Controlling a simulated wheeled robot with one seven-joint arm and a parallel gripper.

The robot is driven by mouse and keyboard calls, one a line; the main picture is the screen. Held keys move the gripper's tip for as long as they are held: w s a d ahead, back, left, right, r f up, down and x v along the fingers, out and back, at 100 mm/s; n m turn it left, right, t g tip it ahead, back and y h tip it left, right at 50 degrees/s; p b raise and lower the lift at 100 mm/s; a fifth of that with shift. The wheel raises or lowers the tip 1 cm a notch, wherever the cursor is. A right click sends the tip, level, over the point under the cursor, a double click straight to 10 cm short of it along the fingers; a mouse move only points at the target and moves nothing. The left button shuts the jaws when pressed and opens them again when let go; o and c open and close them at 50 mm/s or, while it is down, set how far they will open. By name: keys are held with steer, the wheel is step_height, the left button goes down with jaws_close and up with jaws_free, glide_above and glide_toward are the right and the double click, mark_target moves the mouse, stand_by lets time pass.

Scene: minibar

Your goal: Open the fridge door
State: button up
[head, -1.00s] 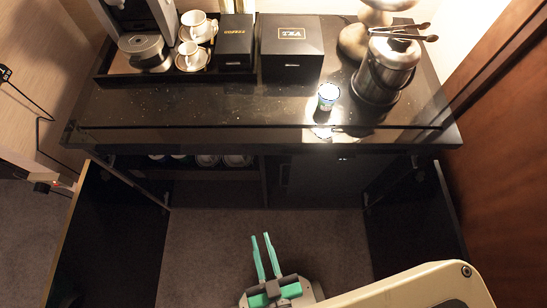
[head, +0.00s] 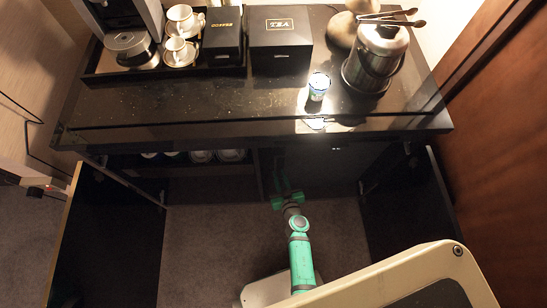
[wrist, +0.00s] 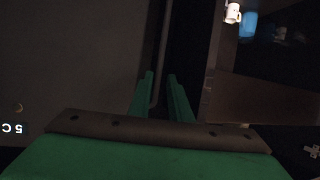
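The fridge (head: 335,170) is a dark box in the right bay under the counter. Its door looks shut. In the wrist view the dark grey door front (wrist: 75,60) fills the left side, with a lit "5 C" display upside down at the lower left. A vertical edge or handle strip (wrist: 162,50) runs down beside it. My gripper (head: 281,182) reaches under the counter at the fridge's left side. In the wrist view its green fingers (wrist: 160,76) are apart, with the strip's lower part between or just behind them. I cannot tell whether they touch it.
Two cabinet doors stand open, left (head: 110,235) and right (head: 410,220). The counter (head: 220,110) overhangs my gripper. It holds a small lit cup (head: 318,87), a tea box (head: 281,42) and an ice bucket (head: 375,60). Cups stand on the shelf left of the fridge.

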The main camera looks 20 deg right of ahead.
steer(key=x, duration=1.2)
steer(key=shift+f, duration=0.3)
steer(key=shift+c, duration=0.4)
jaws_close()
